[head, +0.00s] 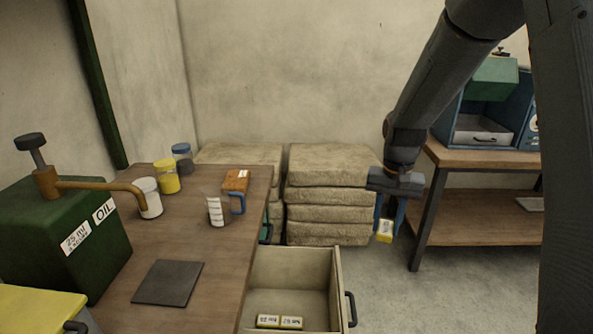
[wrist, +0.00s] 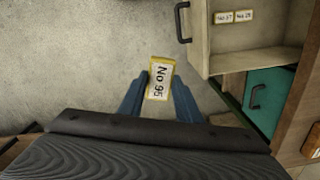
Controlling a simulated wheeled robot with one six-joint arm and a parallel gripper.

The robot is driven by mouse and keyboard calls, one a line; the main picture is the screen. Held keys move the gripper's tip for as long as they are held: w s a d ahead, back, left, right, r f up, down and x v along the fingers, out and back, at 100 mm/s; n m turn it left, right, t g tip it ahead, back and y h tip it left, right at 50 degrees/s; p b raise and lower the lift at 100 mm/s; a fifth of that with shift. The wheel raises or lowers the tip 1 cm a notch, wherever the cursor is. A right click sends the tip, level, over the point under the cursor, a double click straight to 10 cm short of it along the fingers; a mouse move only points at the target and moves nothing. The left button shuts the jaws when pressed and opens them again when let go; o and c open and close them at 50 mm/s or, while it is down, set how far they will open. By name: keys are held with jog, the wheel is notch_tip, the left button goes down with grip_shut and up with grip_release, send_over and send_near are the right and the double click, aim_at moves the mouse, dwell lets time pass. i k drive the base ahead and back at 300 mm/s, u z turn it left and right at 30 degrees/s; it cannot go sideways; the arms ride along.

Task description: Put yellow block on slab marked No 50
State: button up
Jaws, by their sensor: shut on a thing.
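My gripper (head: 386,222) hangs over the floor to the right of the open drawer. Its blue fingers are shut on a small yellow block (head: 385,232) with a white label. In the wrist view my gripper (wrist: 160,95) holds the yellow block (wrist: 160,74) between its fingertips, and the label seems to read No 95. Two more yellow-edged labelled blocks (head: 280,321) lie side by side in the drawer, also seen in the wrist view (wrist: 234,17). I can read no No 50 mark anywhere.
The drawer (head: 342,283) sticks out from the workbench (head: 222,262). On the bench are a dark flat plate (head: 168,283), a measuring jug (head: 218,210), jars and a green oil box (head: 50,230). Stacked pale slabs (head: 328,168) stand behind; a shelf table (head: 480,158) is right.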

aim_at(236, 178)
jog(key=z, duration=1.1)
jog(key=i, duration=2.2)
jog(key=u, duration=2.7)
jog(key=i, duration=1.65)
jog(key=u, duration=1.95)
